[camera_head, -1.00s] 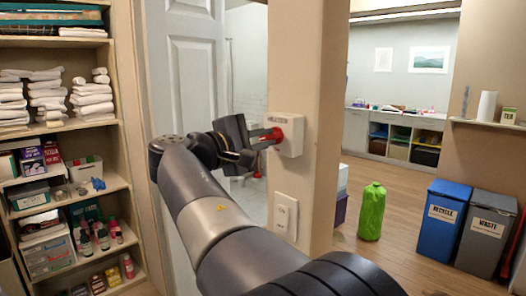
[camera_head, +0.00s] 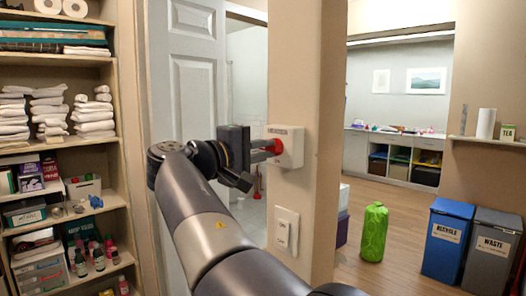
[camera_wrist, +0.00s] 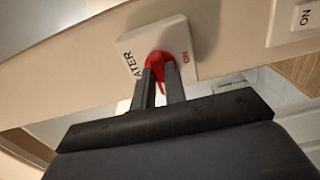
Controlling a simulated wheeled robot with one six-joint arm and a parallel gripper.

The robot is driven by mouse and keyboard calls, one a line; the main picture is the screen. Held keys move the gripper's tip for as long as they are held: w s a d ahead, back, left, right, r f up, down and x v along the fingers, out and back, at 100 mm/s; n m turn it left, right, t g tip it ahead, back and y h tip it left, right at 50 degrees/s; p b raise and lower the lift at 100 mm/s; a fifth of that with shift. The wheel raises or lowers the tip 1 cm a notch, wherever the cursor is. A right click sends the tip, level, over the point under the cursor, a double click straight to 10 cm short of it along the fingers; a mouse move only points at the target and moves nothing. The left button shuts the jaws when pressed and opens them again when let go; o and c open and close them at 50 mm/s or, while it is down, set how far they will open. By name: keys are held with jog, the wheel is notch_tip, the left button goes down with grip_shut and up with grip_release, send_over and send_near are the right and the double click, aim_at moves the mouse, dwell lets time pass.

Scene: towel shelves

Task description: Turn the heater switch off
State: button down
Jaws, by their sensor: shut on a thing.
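The heater switch is a white box (camera_head: 291,147) on the face of the beige pillar, with a red knob (camera_head: 276,146) on it. The wrist view shows the same box (camera_wrist: 183,40) tilted, with part of the word HEATER, and the red knob (camera_wrist: 157,60). My gripper (camera_head: 266,151) reaches the box from the left. In the wrist view its two dark fingers (camera_wrist: 161,86) are shut on the knob, one on each side. The fingers hide part of the knob, so its exact setting cannot be told.
A second white wall switch (camera_head: 286,231) sits lower on the pillar. Shelves with towels (camera_head: 95,115) and bottles stand at left, beside a white door (camera_head: 195,75). A green bag (camera_head: 374,232), a blue recycle bin (camera_head: 443,243) and a grey waste bin (camera_head: 490,250) stand at right. Open floor lies between.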

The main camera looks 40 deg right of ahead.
jog(key=c, duration=1.4)
grip_release()
jog(key=shift+c, duration=0.2)
jog(key=a, duration=1)
jog(key=shift+s+a, duration=0.4)
jog(key=d, duration=1.1)
jog(key=shift+w, duration=0.4)
jog(key=shift+a, duration=0.15)
